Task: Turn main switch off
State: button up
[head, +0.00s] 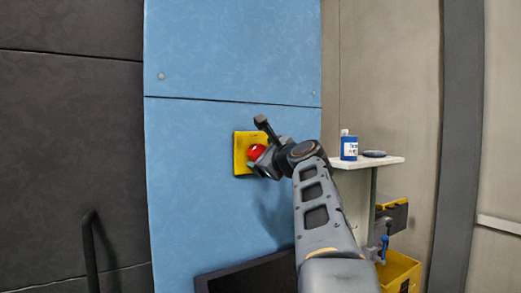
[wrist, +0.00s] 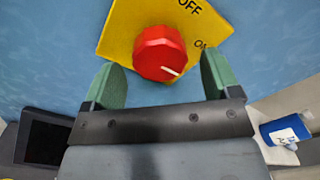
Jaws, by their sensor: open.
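The main switch is a red rotary knob (head: 256,152) on a yellow plate (head: 240,140) fixed to a blue panel. In the wrist view the knob (wrist: 158,52) shows a white mark at its lower right. The plate (wrist: 120,38) carries the word OFF at the upper right and a partly cut-off label, seemingly ON, at the right. The mark points below that second label. My gripper (wrist: 161,78) is open, with one green finger on each side of the knob's lower part. I cannot tell whether either finger touches it. The gripper (head: 261,144) partly covers the plate in the head view.
A white shelf (head: 385,162) at the right holds a blue-and-white container (head: 349,147) and a dark round item (head: 374,153). A yellow bin (head: 401,272) stands below. A dark handle (head: 90,250) is at the left. The blue panel around the switch is clear.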

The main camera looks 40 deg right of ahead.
jog(key=shift+w+d, duration=0.15)
jog(key=shift+w, duration=1.05)
jog(key=shift+c, duration=0.4)
jog(key=c, duration=0.8)
jog(key=shift+c, duration=0.2)
